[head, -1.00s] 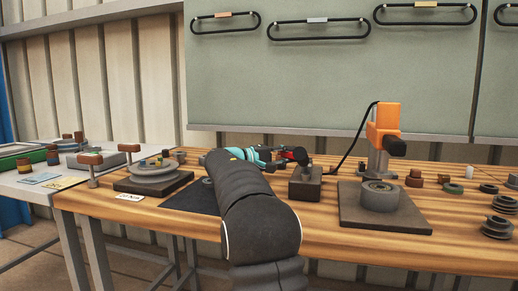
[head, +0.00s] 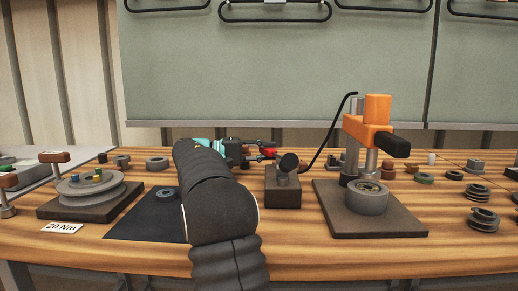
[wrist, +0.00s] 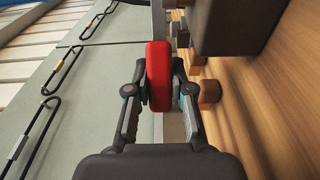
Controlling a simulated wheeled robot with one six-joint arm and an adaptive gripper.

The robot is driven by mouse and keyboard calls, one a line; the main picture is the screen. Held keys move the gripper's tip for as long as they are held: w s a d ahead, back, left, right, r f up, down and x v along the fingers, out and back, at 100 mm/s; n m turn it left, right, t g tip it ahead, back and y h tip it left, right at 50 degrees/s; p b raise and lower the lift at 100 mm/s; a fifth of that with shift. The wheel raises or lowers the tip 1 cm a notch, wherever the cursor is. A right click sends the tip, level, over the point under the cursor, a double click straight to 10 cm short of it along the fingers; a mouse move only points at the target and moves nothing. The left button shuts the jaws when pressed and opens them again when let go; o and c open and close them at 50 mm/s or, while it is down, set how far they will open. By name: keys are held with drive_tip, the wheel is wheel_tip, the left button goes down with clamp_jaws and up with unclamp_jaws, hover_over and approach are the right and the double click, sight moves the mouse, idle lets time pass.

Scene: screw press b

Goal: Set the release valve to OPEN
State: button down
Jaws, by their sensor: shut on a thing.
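My gripper (wrist: 159,75) is shut on a red handle (wrist: 158,62), with one finger on each side of it. In the head view the red handle (head: 268,153) shows at my gripper's fingertips, just behind and left of a dark block (head: 283,192) with a round black knob (head: 289,161). The red handle appears to be the release valve's handle, but its joint to the block is hidden. No OPEN mark is readable, so I cannot tell the valve's setting. My arm hides part of the table.
The orange press (head: 370,135) stands right of the block on a dark plate (head: 400,222), with a black hose running left. A round turntable (head: 90,192) is at left. Small parts lie at the right. A green board (head: 270,70) stands behind. The front strip of the table is clear.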

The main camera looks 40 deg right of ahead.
drive_tip(key=shift+f, duration=0.1)
idle(0.3)
drive_tip(key=c, duration=1)
unclamp_jaws()
drive_tip(key=shift+s+d, duration=0.1)
drive_tip(key=shift+v, duration=3.9)
